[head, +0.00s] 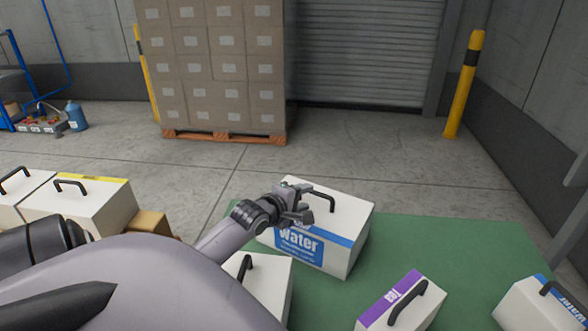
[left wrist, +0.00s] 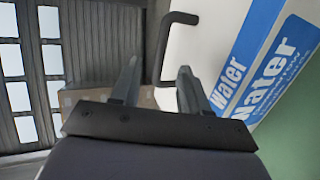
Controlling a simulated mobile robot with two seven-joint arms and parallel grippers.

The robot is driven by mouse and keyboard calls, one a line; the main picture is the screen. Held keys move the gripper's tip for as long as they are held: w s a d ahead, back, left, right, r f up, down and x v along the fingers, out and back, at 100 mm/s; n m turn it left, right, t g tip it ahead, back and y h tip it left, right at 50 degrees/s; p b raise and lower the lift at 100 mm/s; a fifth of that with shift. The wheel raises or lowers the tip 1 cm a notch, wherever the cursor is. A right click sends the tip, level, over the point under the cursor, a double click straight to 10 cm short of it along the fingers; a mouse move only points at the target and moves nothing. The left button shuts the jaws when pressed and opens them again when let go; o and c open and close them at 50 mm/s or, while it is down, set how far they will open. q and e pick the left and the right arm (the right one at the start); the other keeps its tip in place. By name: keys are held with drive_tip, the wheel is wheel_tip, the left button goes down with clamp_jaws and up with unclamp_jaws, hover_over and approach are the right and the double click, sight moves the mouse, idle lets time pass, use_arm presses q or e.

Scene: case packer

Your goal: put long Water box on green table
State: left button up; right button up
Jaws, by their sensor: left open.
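A long white Water box (head: 345,222) with a blue stripe, a blue Water label and a black handle (head: 331,203) rests on the green table (head: 440,245). My left gripper (head: 303,208) is open at the left part of the box top, close to the handle. The box's blue label (left wrist: 270,75) fills the right side there. My right gripper is not in view.
A purple-striped box (head: 418,308) and another Water box (head: 525,308) stand on the green table's near side. A white box (head: 272,285) is partly hidden by my arm. A loaded pallet (head: 225,136) is behind.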

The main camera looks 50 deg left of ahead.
use_arm(q)
drive_tip(key=v, duration=0.2)
drive_tip(key=shift+s+r, duration=0.1)
drive_tip(key=shift+s, duration=0.15)
drive_tip(key=shift+s+d+r, duration=0.15)
drive_tip(key=shift+s+r, duration=0.05)
drive_tip(key=shift+s, duration=0.45)
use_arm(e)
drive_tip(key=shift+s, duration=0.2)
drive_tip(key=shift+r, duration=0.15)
